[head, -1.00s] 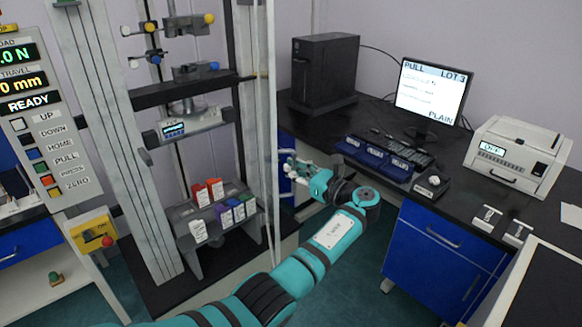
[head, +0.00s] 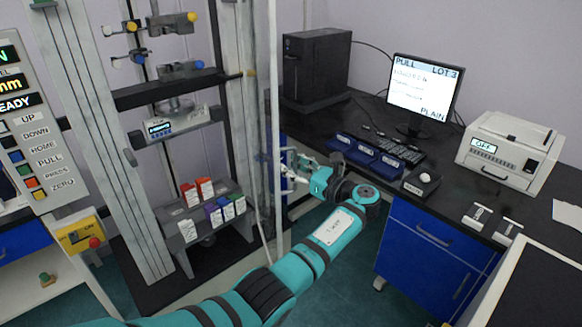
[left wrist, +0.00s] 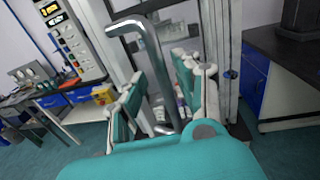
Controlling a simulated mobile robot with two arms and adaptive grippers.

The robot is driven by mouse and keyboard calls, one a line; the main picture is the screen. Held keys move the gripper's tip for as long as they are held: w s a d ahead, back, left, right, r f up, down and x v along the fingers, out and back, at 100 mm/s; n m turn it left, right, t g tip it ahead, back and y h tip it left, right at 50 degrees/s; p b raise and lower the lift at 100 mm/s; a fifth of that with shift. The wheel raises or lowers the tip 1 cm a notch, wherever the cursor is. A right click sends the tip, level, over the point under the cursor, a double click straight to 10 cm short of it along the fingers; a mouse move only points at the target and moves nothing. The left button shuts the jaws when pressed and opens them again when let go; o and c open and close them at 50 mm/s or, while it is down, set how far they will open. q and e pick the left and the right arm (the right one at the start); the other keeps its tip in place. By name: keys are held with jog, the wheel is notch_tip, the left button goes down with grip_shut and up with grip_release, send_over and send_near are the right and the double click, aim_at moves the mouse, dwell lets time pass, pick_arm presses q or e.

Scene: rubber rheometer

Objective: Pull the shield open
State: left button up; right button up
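The shield (head: 256,130) is a clear upright panel at the right side of the test frame; its thin edge shows beside the frame's post. Its bent metal handle (left wrist: 148,58) stands in the left wrist view. My left gripper (left wrist: 160,85) is open, with one finger on each side of the handle bar. The fingers look apart from the bar, though the lower contact is hard to see. In the head view my left gripper (head: 292,172) is at the shield's right edge, partly hidden behind it. My right gripper is in neither view.
The test frame holds a rack (head: 205,222) with several coloured boxes. A control panel (head: 32,130) stands at left. A black desk at right carries a computer tower (head: 316,68), a monitor (head: 424,90), blue trays (head: 367,157) and a white printer-like unit (head: 508,150). Blue drawers (head: 432,250) stand near my arm.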

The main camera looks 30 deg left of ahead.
pick_arm(q)
jog(key=shift+s+d, duration=0.15)
jog(key=shift+d, duration=0.1)
jog(key=v, duration=1.1)
jog(key=shift+d, duration=0.2)
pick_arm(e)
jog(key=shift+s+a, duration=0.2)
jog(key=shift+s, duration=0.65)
pick_arm(q)
jog(key=shift+f, duration=0.1)
jog(key=shift+c, duration=0.2)
